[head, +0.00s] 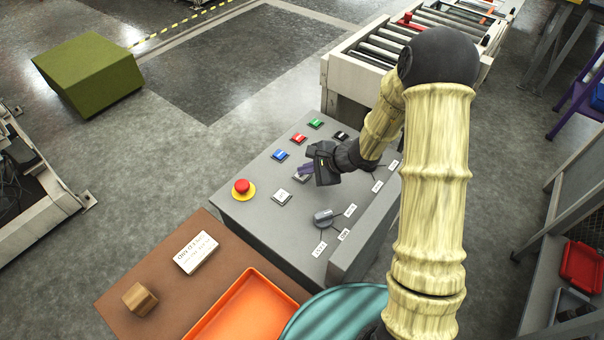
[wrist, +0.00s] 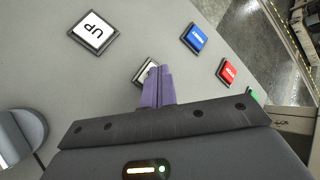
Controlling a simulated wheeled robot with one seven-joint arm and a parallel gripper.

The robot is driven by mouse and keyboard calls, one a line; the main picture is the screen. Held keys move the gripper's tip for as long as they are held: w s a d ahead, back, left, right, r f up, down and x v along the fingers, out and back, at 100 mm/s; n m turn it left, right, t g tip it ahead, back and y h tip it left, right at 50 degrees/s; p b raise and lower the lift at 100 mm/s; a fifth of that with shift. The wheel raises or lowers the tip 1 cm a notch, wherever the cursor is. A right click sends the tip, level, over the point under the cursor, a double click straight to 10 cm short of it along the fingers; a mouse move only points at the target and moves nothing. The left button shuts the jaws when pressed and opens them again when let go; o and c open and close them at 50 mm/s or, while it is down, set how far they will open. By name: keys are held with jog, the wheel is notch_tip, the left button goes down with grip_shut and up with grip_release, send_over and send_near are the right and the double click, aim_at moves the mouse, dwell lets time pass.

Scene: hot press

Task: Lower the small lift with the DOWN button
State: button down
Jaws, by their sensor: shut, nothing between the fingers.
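My gripper (head: 305,171) is shut and empty, its purple fingertips pointing down at the grey control panel (head: 245,213). In the wrist view the fingertips (wrist: 158,76) lie over a white square button (wrist: 146,72) and cover part of it. Its lettering is mostly hidden, so I cannot read whether it says DOWN. I cannot tell whether the fingertips touch it or hover just above. A white button marked UP (wrist: 93,33) is to its left in the wrist view and also shows in the head view (head: 282,198). I cannot make out which thing is the small lift.
Blue (head: 281,155), red (head: 298,139) and green (head: 316,124) buttons line the panel's far side. A red mushroom button (head: 243,187) on yellow is at its left end. A grey knob (head: 323,217) is nearer me. An orange tray (head: 240,308) lies beside the panel.

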aim_at(306, 176)
jog(key=shift+r, duration=0.65)
jog(key=shift+r+p, duration=0.15)
jog(key=shift+p, duration=0.15)
jog(key=shift+r+p, duration=1.4)
jog(key=shift+r, duration=1.05)
jog(key=s+d+r+n+h, duration=0.2)
jog(key=s+d+r+n, duration=0.1)
jog(key=s, duration=0.3)
jog(key=s+d+r+n+g+h, duration=0.1)
jog(key=s+d+r+n+h, duration=0.2)
jog(key=s+d+n, duration=0.3)
jog(key=s+d+r+n+h, duration=0.3)
jog(key=s+d+n, duration=0.1)
jog(key=s, duration=0.2)
jog(key=shift+d+n, duration=0.4)
jog(key=shift+s+d, duration=0.2)
